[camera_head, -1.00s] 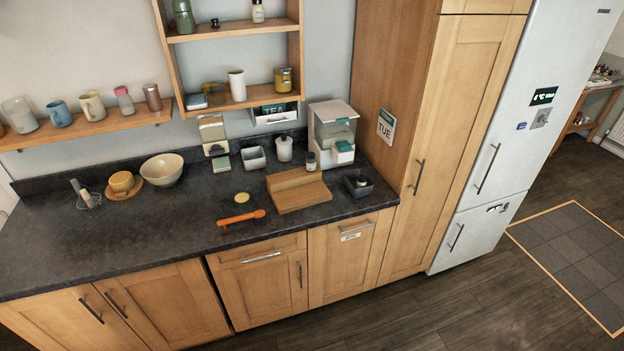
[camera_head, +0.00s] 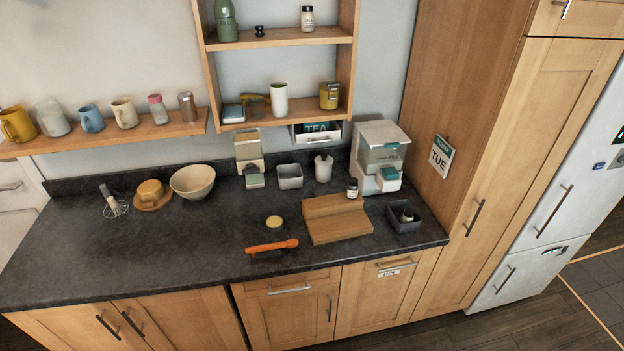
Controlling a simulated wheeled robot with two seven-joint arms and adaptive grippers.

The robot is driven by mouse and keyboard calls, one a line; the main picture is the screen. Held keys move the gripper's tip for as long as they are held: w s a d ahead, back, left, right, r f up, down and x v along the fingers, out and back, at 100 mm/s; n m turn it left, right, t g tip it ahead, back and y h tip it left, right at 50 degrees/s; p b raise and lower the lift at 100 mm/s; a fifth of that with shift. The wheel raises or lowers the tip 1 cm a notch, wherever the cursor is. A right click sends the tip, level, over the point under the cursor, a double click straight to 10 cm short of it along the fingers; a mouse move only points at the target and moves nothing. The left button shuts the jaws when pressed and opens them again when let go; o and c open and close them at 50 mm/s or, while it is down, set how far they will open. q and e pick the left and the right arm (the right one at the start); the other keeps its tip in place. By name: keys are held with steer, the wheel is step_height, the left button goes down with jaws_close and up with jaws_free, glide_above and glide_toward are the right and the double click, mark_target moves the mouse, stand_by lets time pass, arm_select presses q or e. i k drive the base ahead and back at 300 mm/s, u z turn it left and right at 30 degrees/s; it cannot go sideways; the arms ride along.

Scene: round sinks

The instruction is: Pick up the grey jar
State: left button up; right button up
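A pale grey-white jar (camera_head: 323,169) with a lid and a small knob stands upright at the back of the dark counter, left of the coffee machine. It best matches the grey jar. A square grey open container (camera_head: 289,176) stands just to its left. Neither of my grippers is in the view.
The dark counter (camera_head: 150,245) is clear at front left. A wooden stepped board (camera_head: 335,220), a small bottle (camera_head: 352,188) and a dark box (camera_head: 403,219) stand nearer the front. An orange utensil (camera_head: 271,247) lies near the edge. A drawer labelled TEA (camera_head: 316,132) hangs above the jar.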

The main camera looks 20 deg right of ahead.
mark_target(352, 187)
steer(key=u, duration=0.05)
steer(key=i, duration=0.95)
steer(key=z, duration=0.3)
